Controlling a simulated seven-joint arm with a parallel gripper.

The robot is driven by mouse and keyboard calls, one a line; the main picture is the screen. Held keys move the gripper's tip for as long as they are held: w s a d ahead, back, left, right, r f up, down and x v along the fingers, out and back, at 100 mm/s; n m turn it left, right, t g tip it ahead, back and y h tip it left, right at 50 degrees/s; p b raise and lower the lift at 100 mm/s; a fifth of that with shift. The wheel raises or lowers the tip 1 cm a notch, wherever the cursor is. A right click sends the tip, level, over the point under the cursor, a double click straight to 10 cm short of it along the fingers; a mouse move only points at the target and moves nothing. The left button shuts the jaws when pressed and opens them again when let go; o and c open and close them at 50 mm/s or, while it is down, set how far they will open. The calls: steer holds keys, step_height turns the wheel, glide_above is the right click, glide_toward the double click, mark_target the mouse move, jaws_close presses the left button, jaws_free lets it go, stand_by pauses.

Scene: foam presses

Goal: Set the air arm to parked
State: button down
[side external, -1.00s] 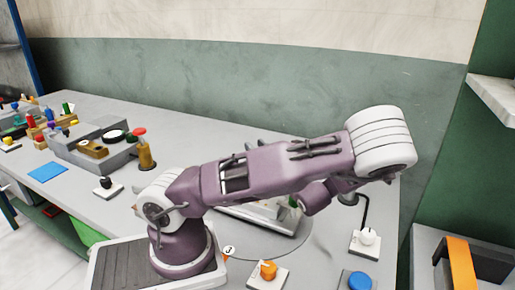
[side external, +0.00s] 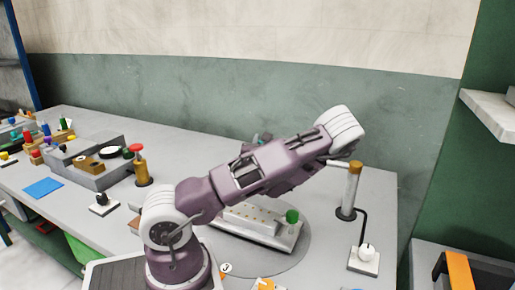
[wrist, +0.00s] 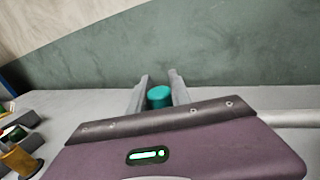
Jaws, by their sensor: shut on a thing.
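The air arm stands at the right of the bench in the side view. It has a grey post with an orange-brown cap (side external: 355,168) and a pale bar leading left from its top behind my arm. The bar (wrist: 290,118) also runs in from the right in the wrist view. A teal knob (wrist: 159,97) sits between the two fingers of my gripper (wrist: 159,80), which is shut on it. Whether the knob joins the bar is hidden.
Below the arm lies a pale perforated block with a green knob (side external: 292,216) on a round plate. A white dial box (side external: 364,260) stands at the bench's right front. A red-topped brass cylinder (side external: 140,165) and grey trays are at the left. The wall (side external: 230,90) stands behind.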

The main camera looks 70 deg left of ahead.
steer(key=shift+w+a+r+m+t+h, duration=0.15)
steer(key=shift+w+a+m+t+h, duration=0.5)
steer(key=shift+w+a, duration=0.65)
steer(key=shift+w+t, duration=0.1)
steer(key=shift+t, duration=0.15)
steer(key=c, duration=1.2)
jaws_free()
steer(key=shift+d, duration=0.15)
steer(key=v, duration=0.7)
